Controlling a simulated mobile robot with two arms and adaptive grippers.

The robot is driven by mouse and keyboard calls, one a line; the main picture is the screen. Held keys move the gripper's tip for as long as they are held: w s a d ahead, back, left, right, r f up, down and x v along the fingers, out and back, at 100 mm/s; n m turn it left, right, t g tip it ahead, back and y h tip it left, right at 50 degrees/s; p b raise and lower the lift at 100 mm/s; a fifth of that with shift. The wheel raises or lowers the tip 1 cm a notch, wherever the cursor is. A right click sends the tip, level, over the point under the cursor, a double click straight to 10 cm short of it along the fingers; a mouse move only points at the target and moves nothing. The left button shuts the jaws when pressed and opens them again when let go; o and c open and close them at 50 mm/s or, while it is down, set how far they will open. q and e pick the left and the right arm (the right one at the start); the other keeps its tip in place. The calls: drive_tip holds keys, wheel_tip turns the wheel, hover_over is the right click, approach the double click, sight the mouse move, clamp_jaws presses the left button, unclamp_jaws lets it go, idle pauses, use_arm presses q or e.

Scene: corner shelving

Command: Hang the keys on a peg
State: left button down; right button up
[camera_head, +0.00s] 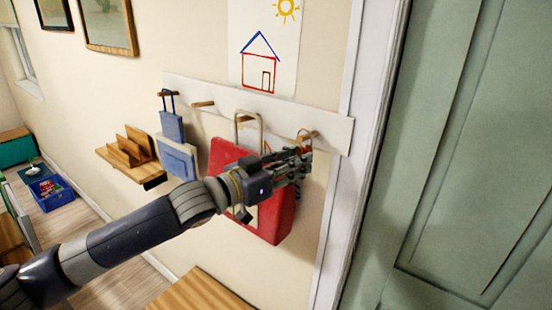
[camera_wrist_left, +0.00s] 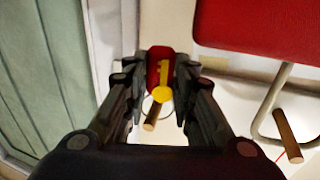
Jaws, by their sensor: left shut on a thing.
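The keys (camera_wrist_left: 163,92) show in the left wrist view as a yellow key with a red tag and a thin ring. My left gripper (camera_head: 303,158) is shut on them, with the tag between its fingertips. The ring lies at the rightmost wooden peg (camera_head: 310,134), which also shows in the left wrist view (camera_wrist_left: 151,120). The ring overlaps this peg in both views; I cannot tell whether it is around the peg or in front of it. In the head view the fingers hide most of the keys. My right gripper is not in view.
The white peg rail (camera_head: 272,103) also bears a blue bag (camera_head: 172,127), an empty peg (camera_head: 203,104) and a red bag (camera_head: 226,155) close beside my gripper. A door frame (camera_head: 362,130) and green door (camera_head: 470,140) stand to the right. A small wooden shelf (camera_head: 150,174) is at the left.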

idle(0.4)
use_arm(q)
drive_tip(key=c, duration=1.2)
unclamp_jaws()
drive_tip(key=shift+c, duration=0.2)
